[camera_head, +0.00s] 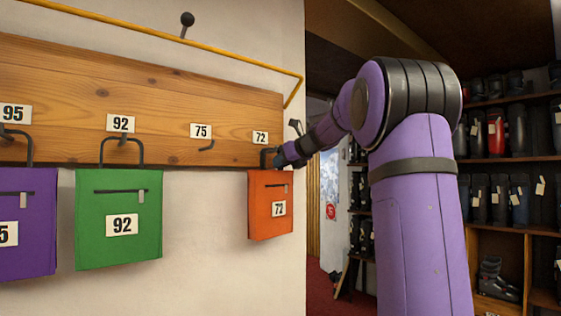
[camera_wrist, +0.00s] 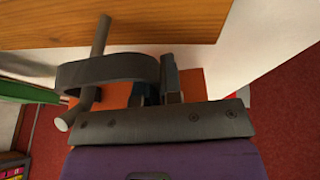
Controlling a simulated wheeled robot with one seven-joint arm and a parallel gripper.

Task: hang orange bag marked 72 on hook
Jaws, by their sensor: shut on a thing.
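The orange bag marked 72 (camera_head: 270,222) is upright against the wall, below the board's 72 label (camera_head: 261,138). In the wrist view the bag (camera_wrist: 193,84) shows partly behind my gripper (camera_wrist: 158,88). My gripper (camera_head: 279,158) is shut on the bag's dark handle (camera_wrist: 108,70) at one side of its loop. The grey hook (camera_wrist: 101,38) appears to pass under the top of the handle, and its tip (camera_wrist: 64,123) shows on the near side. In the head view the gripper and handle hide this hook. Whether the handle rests on it I cannot tell.
The wooden board (camera_head: 160,100) also has a bare hook (camera_head: 207,146) under 75. A green bag marked 92 (camera_head: 119,250) and a purple bag (camera_head: 27,255) hang to the left. A yellow rail (camera_head: 170,45) runs above. Shelves of boots (camera_head: 510,170) stand at right.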

